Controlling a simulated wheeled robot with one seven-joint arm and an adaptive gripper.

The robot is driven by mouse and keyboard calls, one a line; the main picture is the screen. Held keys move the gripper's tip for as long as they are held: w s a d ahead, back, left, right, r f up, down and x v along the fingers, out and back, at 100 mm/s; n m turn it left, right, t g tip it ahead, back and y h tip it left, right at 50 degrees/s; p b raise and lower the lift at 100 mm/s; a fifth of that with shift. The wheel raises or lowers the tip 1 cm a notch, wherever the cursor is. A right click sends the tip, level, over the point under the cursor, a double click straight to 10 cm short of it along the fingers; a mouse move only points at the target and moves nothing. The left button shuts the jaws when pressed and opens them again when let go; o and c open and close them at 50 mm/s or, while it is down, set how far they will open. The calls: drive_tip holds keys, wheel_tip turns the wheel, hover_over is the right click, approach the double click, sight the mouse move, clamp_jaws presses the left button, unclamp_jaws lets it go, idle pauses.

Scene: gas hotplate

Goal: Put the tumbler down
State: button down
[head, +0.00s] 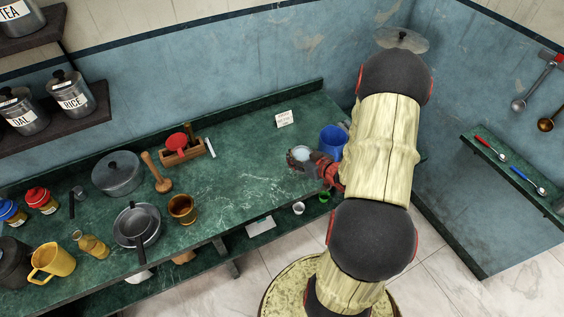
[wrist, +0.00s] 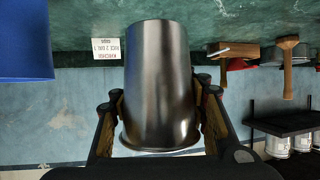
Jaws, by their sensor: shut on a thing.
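The steel tumbler (wrist: 160,75) fills the middle of the wrist view, which shows the room upside down. Its wide rim is away from the green counter (head: 240,165) and its narrow end is toward it, so it is upright. My gripper (wrist: 161,108) is shut on it, with a finger on each side. In the head view the tumbler (head: 299,154) shows at the counter's right part, with my gripper (head: 322,170) beside it and partly hidden by my arm. I cannot tell whether its base touches the counter.
A blue container (head: 332,139) stands close to the right of the tumbler. A small white card (head: 285,119) stands behind. A wooden box (head: 183,152), a pestle (head: 156,172) and a brown mug (head: 183,209) are to the left. The counter between them and the tumbler is clear.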

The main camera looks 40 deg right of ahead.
drive_tip(key=w+f+b, duration=0.1)
drive_tip(key=w+f, duration=0.4)
drive_tip(key=w, duration=0.1)
drive_tip(key=shift+f, duration=0.4)
drive_tip(key=shift+w+f+b, duration=0.2)
drive_tip(key=shift+f+b, duration=0.1)
drive_tip(key=shift+f, duration=0.7)
drive_tip(key=shift+w+f+b, duration=0.15)
drive_tip(key=shift+f+b, duration=0.1)
drive_tip(key=shift+f, duration=0.7)
drive_tip(key=shift+f, duration=0.2)
drive_tip(key=c, duration=1)
unclamp_jaws()
drive_tip(key=shift+o, duration=0.2)
drive_tip(key=shift+r, duration=0.2)
